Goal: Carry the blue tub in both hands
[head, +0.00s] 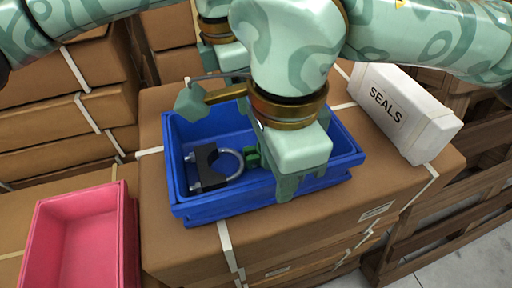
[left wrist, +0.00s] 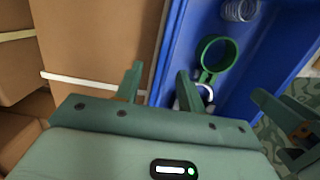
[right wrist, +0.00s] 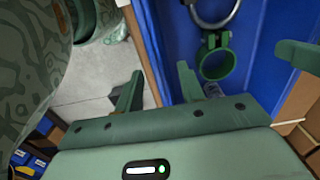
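The blue tub (head: 240,205) stands on a cardboard box. It holds a black block (head: 207,163), a metal U-bolt (head: 232,155) and a green ring clamp (head: 252,158). My left gripper (head: 215,100) is at the tub's far side; in the left wrist view its fingers (left wrist: 160,75) stand apart, with the blue rim between them. My right gripper (head: 290,180) is at the near side, one finger outside the wall; in the right wrist view its fingers (right wrist: 158,75) are also apart around the rim. The right gripper's inner finger is hidden in the head view.
A pink tub (head: 80,235) sits on a box at the left. A white carton marked SEALS (head: 400,110) lies just right of the blue tub. Stacked cardboard boxes (head: 60,110) fill the left, and wooden pallets (head: 440,220) stand at the right. A coil spring (left wrist: 240,8) is inside the blue tub.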

